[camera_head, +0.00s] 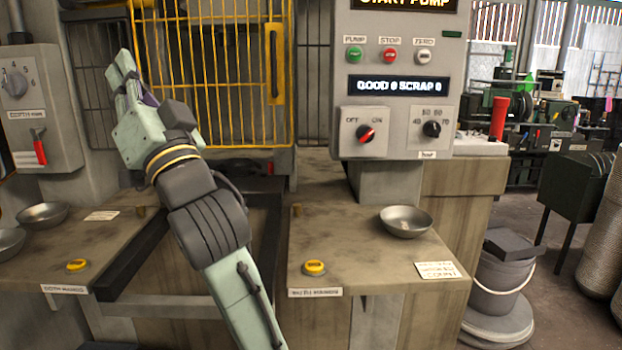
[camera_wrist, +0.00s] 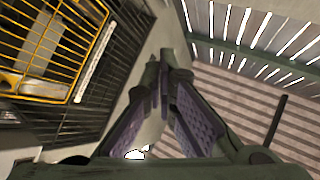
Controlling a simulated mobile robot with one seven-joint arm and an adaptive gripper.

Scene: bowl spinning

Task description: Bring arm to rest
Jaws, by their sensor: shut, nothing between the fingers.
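My arm rises from the bottom of the head view, and my gripper (camera_head: 124,72) is raised at the upper left, in front of the machine and left of the yellow cage. In the wrist view my gripper (camera_wrist: 161,75) has its two fingers together at the tips, with purple inner pads and nothing between them. The wrist view looks up past the fingers to a slatted roof. The gripper appears clear of the bench, and I cannot tell how far it is from the cage.
A yellow cage door (camera_head: 215,70) stands behind my arm. A control panel (camera_head: 398,80) is to the right. A metal bowl (camera_head: 405,222) sits on the right bench (camera_head: 350,250). Another bowl (camera_head: 43,214) sits on the left bench (camera_head: 130,225). A switch box (camera_head: 38,105) is at far left.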

